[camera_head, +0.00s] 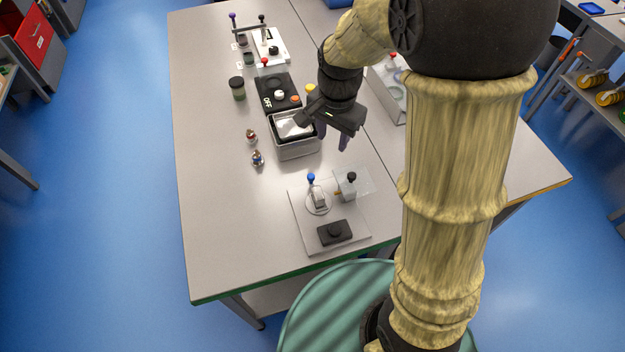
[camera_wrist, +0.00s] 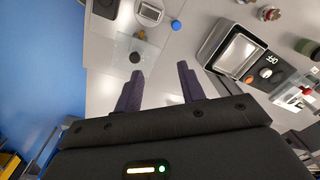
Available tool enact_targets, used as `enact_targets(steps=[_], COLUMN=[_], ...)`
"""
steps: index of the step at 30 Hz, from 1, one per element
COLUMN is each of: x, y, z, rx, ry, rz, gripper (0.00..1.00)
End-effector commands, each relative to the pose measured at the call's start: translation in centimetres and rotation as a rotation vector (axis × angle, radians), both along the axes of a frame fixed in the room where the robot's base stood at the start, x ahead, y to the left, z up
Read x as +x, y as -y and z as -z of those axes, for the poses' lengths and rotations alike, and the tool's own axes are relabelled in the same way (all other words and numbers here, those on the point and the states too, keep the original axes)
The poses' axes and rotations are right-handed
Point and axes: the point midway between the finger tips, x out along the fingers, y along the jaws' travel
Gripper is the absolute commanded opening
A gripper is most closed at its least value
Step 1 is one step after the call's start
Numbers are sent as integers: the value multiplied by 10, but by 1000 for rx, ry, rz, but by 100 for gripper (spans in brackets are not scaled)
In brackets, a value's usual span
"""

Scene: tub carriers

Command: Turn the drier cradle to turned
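What looks like the drier cradle (camera_head: 319,199) is a pale block on a round clear disc, with a blue ball knob (camera_head: 311,177) beside it. It sits on a light grey base plate (camera_head: 300,228) near the front of the table. In the wrist view the cradle (camera_wrist: 150,12) is at the top, partly cut off, with the blue knob (camera_wrist: 176,25) to its right. My gripper (camera_head: 332,143) is open and empty, above the table and behind the cradle. Its two purple fingers are apart in the wrist view (camera_wrist: 160,70). Nothing is between them.
A black block with a round knob (camera_head: 335,233) is on the base plate. A metal tub (camera_head: 296,149) is left of my gripper, before a black OFF panel (camera_head: 268,84). Two small figures (camera_head: 257,158) stand left. The front-left table is clear.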

Motion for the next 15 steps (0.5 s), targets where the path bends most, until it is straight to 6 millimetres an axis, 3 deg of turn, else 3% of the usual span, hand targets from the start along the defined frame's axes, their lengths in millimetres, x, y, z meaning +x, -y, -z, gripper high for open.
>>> enact_targets(steps=[3, 6, 15], x=[17, 24, 26], y=[-30, -41, -43], z=[15, 17, 15], rx=[-6, -11, -12], ry=[-37, -54, -61], rz=[138, 215, 252], gripper=[40, 40, 40])
